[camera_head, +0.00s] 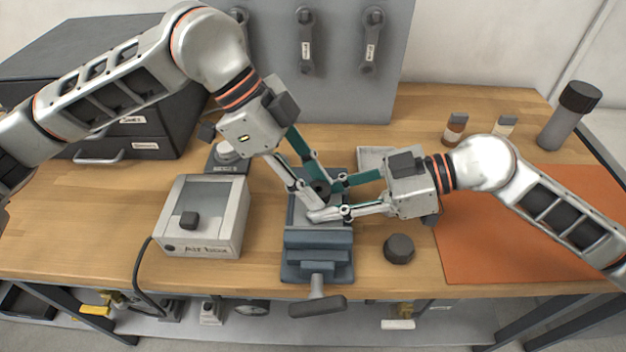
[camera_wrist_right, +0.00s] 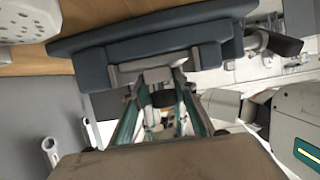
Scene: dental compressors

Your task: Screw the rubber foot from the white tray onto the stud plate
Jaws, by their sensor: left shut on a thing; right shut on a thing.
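My left gripper (camera_head: 321,193) reaches down from the upper left and my right gripper (camera_head: 327,199) reaches in from the right; their fingertips meet above the vise. A small dark round piece, seemingly the rubber foot (camera_head: 321,187), sits between the fingertips, and both grippers look closed about it. A dark piece also shows between the right fingers in the right wrist view (camera_wrist_right: 165,98). The white tray (camera_head: 372,155) lies behind the right gripper, which partly covers it. I cannot make out the stud plate; fingers cover the area above the vise.
The blue-grey vise (camera_head: 318,262) stands at the front edge, its handle sticking out. A white box (camera_head: 203,217) is left of it, a dark knob-like piece (camera_head: 398,248) right. An orange mat (camera_head: 520,240) lies farther right. Two small bottles (camera_head: 455,128) stand behind.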

